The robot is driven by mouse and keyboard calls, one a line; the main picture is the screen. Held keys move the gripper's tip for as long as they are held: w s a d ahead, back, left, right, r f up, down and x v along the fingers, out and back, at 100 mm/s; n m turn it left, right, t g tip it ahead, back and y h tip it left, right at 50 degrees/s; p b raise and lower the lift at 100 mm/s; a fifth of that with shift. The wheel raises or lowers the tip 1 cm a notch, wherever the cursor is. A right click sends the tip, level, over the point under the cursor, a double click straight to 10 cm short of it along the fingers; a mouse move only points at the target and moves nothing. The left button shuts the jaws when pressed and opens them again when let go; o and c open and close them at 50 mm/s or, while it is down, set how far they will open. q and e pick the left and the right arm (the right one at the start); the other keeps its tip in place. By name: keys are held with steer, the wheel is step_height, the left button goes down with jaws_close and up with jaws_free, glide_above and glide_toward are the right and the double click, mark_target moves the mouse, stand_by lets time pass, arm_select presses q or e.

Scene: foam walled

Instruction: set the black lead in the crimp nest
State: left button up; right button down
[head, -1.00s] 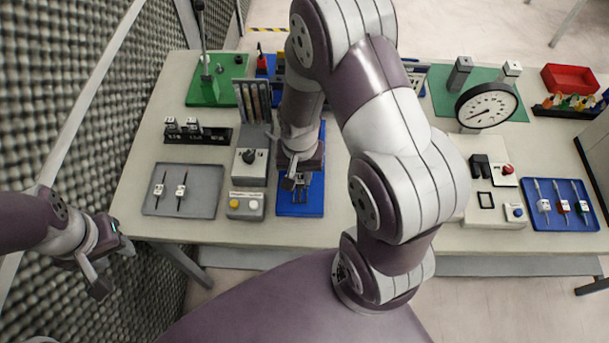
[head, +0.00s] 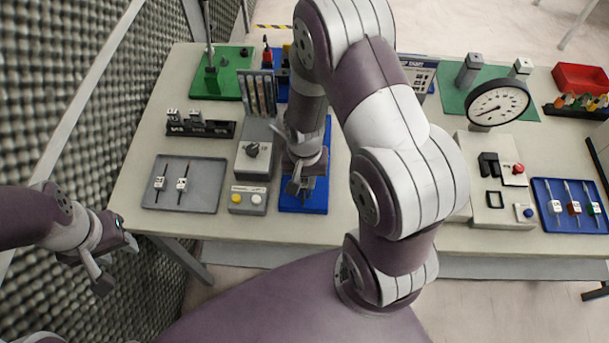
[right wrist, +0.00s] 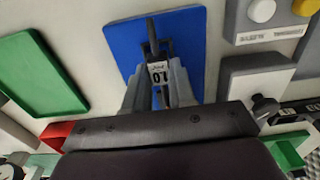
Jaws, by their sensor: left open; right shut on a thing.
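My right gripper (head: 298,190) is low over the near part of the blue mat or tray (head: 313,205) at the table's front. In the right wrist view its fingers (right wrist: 160,88) are shut on a dark lead (right wrist: 152,35) with a white printed tag, over the blue surface (right wrist: 185,30). I cannot tell whether the lead touches that surface. My left gripper (head: 102,268) is open and empty, left of the table. I cannot tell for sure which fixture is the crimp nest; a pale unit at right carries black fittings (head: 489,165) and a black square frame (head: 495,200).
A grey tray (head: 205,170) with two tagged leads lies at the left. Next to it stand a knob box (head: 253,160) and a button box (head: 247,200). A dial gauge (head: 497,104) stands near a blue tray (head: 592,222) of several tagged leads. A foam wall borders the left.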

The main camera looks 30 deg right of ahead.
steer(key=shift+f, duration=0.6)
stand_by(0.4)
steer(key=c, duration=0.9)
jaws_free()
steer(key=shift+o, duration=0.2)
step_height(320, 180, up, 13)
steer(key=shift+f+b, duration=0.15)
steer(key=shift+b, duration=0.25)
steer(key=s+n, duration=0.1)
steer(key=n, duration=0.1)
steer(key=s+a+r+n+t, duration=0.1)
steer(key=s+n, duration=0.1)
steer(key=s+a+n, duration=0.1)
steer(key=n, duration=0.1)
steer(key=shift+s+a+r+n, duration=0.15)
steer(key=shift+a+r+n, duration=0.1)
steer(key=shift+r+n, duration=0.05)
